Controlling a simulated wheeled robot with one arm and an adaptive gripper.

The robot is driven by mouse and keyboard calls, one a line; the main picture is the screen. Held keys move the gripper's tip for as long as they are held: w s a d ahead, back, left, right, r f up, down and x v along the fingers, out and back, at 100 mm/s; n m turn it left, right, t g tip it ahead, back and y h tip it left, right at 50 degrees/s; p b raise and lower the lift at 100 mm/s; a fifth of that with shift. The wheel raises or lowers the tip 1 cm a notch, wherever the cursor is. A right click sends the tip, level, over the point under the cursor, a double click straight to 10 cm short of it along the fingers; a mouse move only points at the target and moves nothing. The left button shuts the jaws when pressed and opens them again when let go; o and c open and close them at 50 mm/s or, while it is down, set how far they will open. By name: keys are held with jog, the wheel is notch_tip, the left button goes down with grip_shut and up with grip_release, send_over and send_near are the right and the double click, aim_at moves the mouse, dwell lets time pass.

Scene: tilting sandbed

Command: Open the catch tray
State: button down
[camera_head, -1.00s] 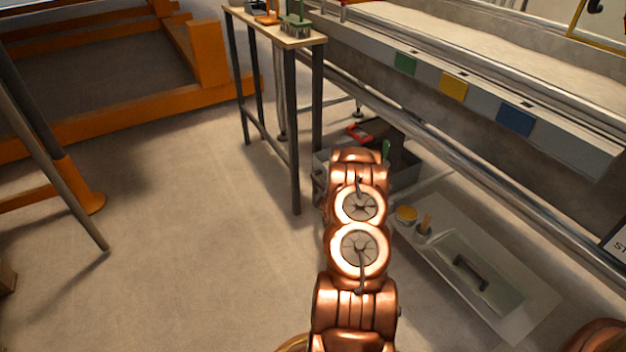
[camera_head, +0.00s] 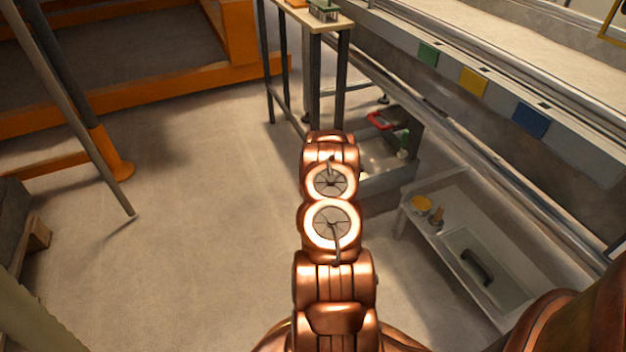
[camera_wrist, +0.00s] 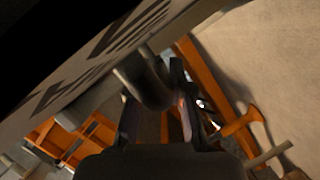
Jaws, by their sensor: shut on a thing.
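The catch tray (camera_head: 388,187) is a grey box low under the sandbed, just beyond my arm in the head view. Part of its inside shows, with a red-handled item (camera_head: 380,121) and a small green item (camera_head: 403,141) at its far end. In the wrist view a pale panel with dark lettering (camera_wrist: 95,55) fills the upper left, and a rounded grey handle (camera_wrist: 148,88) stands out from it. My gripper (camera_wrist: 153,84) is shut on this handle, one finger on each side. In the head view my arm hides the gripper and handle.
A tall narrow table (camera_head: 340,28) stands beyond the tray. Open floor (camera_head: 200,220) lies to the left.

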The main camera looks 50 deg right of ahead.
jog(key=c, duration=1.1)
grip_release()
jog(key=shift+o, duration=0.2)
jog(key=v, duration=1.2)
